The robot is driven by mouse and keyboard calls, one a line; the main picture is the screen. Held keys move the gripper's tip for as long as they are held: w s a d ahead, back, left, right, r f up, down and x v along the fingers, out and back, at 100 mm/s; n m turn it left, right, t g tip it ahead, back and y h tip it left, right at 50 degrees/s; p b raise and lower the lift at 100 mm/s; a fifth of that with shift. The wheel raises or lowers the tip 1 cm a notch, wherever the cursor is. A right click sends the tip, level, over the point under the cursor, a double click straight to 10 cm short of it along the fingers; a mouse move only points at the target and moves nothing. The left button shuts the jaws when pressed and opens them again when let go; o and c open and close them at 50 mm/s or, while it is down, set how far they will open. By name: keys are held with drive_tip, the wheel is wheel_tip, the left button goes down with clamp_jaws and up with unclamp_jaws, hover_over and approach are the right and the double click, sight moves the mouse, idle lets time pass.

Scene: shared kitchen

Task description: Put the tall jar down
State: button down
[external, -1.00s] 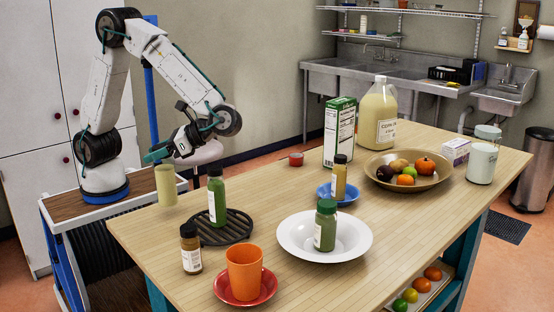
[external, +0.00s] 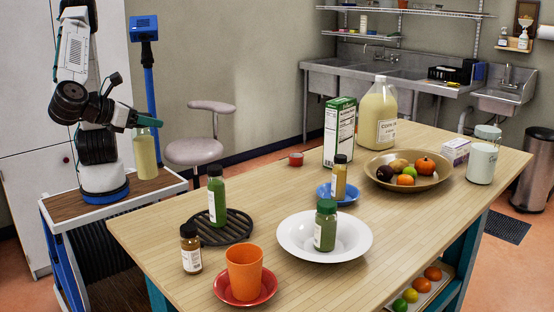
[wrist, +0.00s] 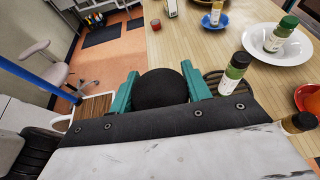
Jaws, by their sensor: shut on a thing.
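My gripper (external: 146,120) is shut on the tall jar (external: 146,157), which holds something pale yellow. The jar hangs upright below the teal fingers, off the table's left end, with nothing visibly touching its bottom. In the wrist view my gripper (wrist: 162,82) has one finger on each side of the jar's round dark lid (wrist: 160,89); the rest of the jar is hidden under the lid.
The wooden table (external: 160,228) has a bare left corner. Near it are a green bottle (external: 216,198) on a black trivet (external: 240,226), a small brown bottle (external: 191,250) and an orange cup (external: 244,270) on a red saucer. A white bowl (external: 290,240) stands further right. A stool (external: 195,151) is behind.

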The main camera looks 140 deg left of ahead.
sight(150, 167)
drive_tip(key=shift+w+d+r+m+t, duration=0.2)
drive_tip(key=shift+d+r+m+t, duration=0.1)
drive_tip(key=shift+r, duration=0.15)
drive_tip(key=shift+w+d+r+m+t, duration=0.2)
drive_tip(key=shift+r+t, duration=0.1)
drive_tip(key=shift+r, duration=0.1)
drive_tip(key=shift+w+d+m+t, duration=0.1)
drive_tip(key=shift+d+m+t, duration=0.1)
drive_tip(key=shift+m+t, duration=0.15)
wheel_tip(150, 167, down, 14)
drive_tip(key=shift+f, duration=0.2)
drive_tip(key=c, duration=0.7)
unclamp_jaws()
drive_tip(key=shift+o, duration=0.2)
